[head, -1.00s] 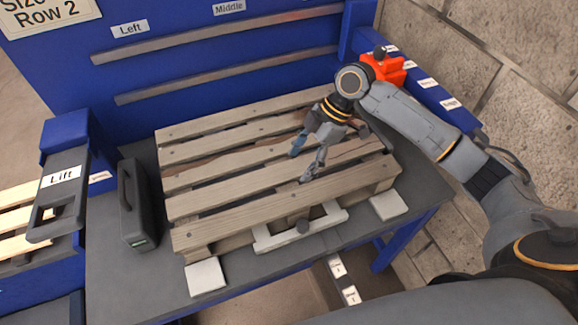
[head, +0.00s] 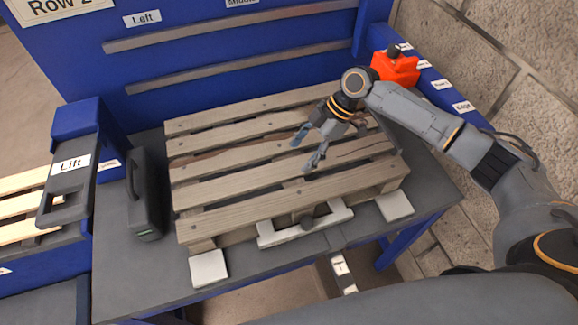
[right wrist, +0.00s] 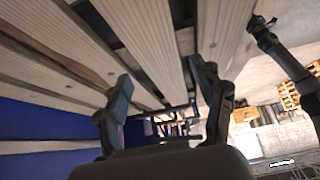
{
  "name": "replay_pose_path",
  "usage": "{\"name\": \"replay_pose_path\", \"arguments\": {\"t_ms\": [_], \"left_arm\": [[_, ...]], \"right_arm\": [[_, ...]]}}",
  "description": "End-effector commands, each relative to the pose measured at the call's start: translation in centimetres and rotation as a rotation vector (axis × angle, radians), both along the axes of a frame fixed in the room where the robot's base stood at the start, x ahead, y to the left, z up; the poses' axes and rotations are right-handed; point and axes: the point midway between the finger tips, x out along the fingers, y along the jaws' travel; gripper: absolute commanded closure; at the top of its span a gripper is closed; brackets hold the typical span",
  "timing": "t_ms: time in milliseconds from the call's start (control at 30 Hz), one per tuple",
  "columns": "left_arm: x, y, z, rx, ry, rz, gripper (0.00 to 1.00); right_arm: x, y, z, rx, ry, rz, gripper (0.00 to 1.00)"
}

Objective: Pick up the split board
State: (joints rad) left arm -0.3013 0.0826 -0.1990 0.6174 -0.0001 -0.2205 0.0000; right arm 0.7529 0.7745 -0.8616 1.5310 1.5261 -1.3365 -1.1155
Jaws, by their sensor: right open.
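A worn wooden pallet (head: 290,193) lies on the dark bench. One of its middle top boards (head: 235,160) has a ragged reddish-brown edge and looks like the split board. My right gripper (head: 305,153) is open over the right half of the pallet, its fingers pointing down-left near this board. Nothing shows between the fingers; whether they touch wood I cannot tell. In the right wrist view the open fingers (right wrist: 168,103) show with pallet boards (right wrist: 145,45) beyond them. The gripper and forearm hide the right ends of some boards. My left gripper is out of view.
A black case (head: 144,195) stands on the bench left of the pallet, near a panel labelled Lift (head: 70,178). A red object (head: 396,68) sits at the back right by my arm. White pads (head: 209,268) lie by the pallet's front corners. A blue frame with rails stands behind.

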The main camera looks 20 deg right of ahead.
Motion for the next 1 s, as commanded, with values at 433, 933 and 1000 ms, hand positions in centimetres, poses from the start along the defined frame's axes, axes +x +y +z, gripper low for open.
{"name": "replay_pose_path", "arguments": {"t_ms": [433,933,1000], "left_arm": [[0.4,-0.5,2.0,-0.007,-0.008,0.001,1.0],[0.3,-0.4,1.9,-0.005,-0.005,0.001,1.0],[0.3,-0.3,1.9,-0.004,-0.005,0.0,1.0]], "right_arm": [[0.1,2.2,-3.7,0.0,0.002,0.0,0.32],[0.1,2.2,-3.6,0.001,0.001,0.0,0.85],[0.1,2.2,-3.6,0.001,0.001,0.0,0.85]]}}
